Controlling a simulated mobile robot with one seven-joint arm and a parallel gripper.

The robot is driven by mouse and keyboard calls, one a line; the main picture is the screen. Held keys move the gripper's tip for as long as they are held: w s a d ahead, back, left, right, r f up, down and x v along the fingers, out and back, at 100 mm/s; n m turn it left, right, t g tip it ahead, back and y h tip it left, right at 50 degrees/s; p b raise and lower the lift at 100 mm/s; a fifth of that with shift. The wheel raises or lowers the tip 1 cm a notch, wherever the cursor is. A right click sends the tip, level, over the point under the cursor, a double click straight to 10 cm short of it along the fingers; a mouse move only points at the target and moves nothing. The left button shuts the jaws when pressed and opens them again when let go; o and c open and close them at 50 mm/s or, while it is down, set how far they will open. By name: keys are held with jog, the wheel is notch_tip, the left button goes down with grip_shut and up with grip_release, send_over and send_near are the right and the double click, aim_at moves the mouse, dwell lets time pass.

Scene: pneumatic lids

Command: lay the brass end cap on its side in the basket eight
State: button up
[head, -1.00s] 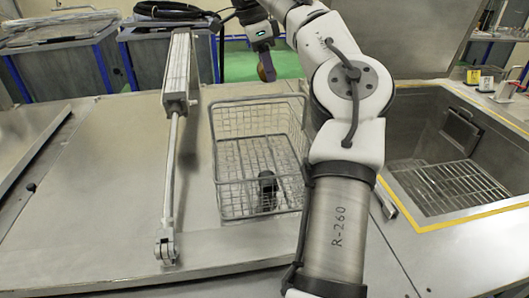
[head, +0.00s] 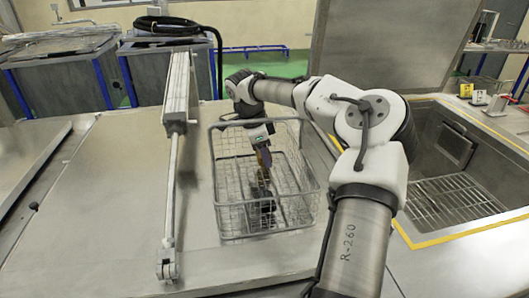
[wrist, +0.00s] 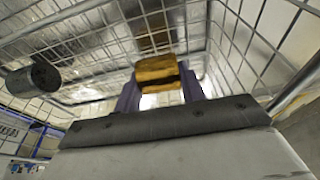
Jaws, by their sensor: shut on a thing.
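The wire basket (head: 222,170) stands on the steel deck, and my gripper (head: 264,166) reaches down inside it. In the wrist view, the purple fingers of my gripper (wrist: 158,88) are shut on the brass end cap (wrist: 157,69), a gold-coloured piece with a dark band across it. The cap is between wire walls of the basket. In the head view the cap is small and mostly hidden by the fingers, so I cannot tell whether it touches the basket floor.
A dark cylinder (wrist: 45,75) is in the basket, left of the cap in the wrist view; it also shows near the basket's front in the head view (head: 266,212). A lid strut (head: 176,95) stands left of the basket. An open, yellow-edged tank (head: 450,190) lies right.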

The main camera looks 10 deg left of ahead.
jog(key=shift+f, duration=0.35)
jog(key=shift+f, duration=0.15)
jog(key=o, duration=1.3)
jog(key=shift+r, duration=0.25)
jog(key=shift+a+r, duration=0.2)
jog(key=shift+r, duration=0.15)
jog(key=b+v, duration=0.2)
jog(key=v, duration=0.9)
jog(key=shift+s+d+b, duration=0.1)
jog(key=shift+b, duration=0.25)
